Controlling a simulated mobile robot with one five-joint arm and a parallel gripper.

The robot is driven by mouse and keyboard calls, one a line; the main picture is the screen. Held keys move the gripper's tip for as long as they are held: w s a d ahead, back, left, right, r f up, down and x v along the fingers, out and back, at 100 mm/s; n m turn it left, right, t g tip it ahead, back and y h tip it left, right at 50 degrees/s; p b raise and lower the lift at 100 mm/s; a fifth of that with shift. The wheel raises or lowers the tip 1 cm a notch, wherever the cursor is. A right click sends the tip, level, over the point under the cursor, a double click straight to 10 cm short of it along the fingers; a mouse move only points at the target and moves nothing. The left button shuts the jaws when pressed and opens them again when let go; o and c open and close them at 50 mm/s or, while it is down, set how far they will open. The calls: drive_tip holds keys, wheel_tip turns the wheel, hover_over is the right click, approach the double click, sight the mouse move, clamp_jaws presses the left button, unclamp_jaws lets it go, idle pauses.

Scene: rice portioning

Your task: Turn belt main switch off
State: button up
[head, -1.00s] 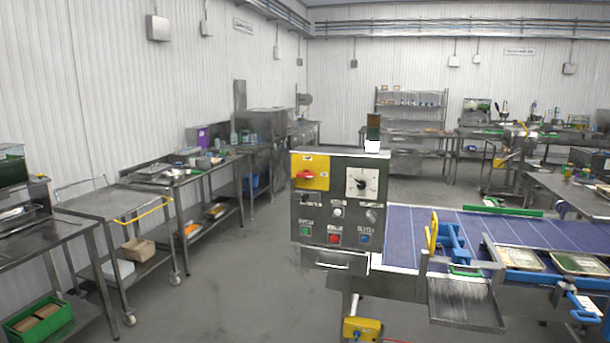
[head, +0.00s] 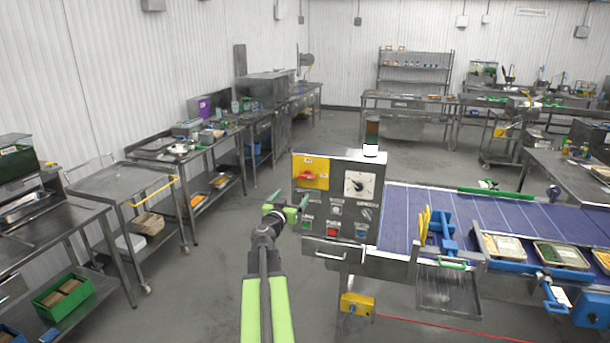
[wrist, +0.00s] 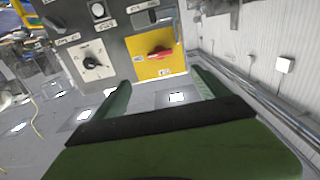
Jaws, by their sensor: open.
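The belt main switch is a red rotary handle (head: 307,175) on a yellow plate (head: 322,169) at the upper left of the grey control panel (head: 365,204). In the wrist view the red handle (wrist: 160,52) sits on its yellow plate just beyond my fingertips, with its bar roughly level across the picture. My gripper (head: 287,206) is in front of the panel's left side, below and left of the switch. In the wrist view my gripper (wrist: 162,88) has its two green fingers spread apart with nothing between them. The fingers look apart from the handle.
A dial (head: 357,185) and several buttons sit beside and below the switch. The blue conveyor belt (head: 400,215) runs to the right with food trays (head: 505,247). A steel cart (head: 130,185) and tables stand at left. Floor between cart and panel is clear.

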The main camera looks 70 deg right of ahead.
sight(306, 177)
drive_tip(key=d, duration=1.1)
drive_tip(key=w+d, duration=0.1)
drive_tip(key=d, duration=0.5)
drive_tip(key=shift+d, duration=0.1)
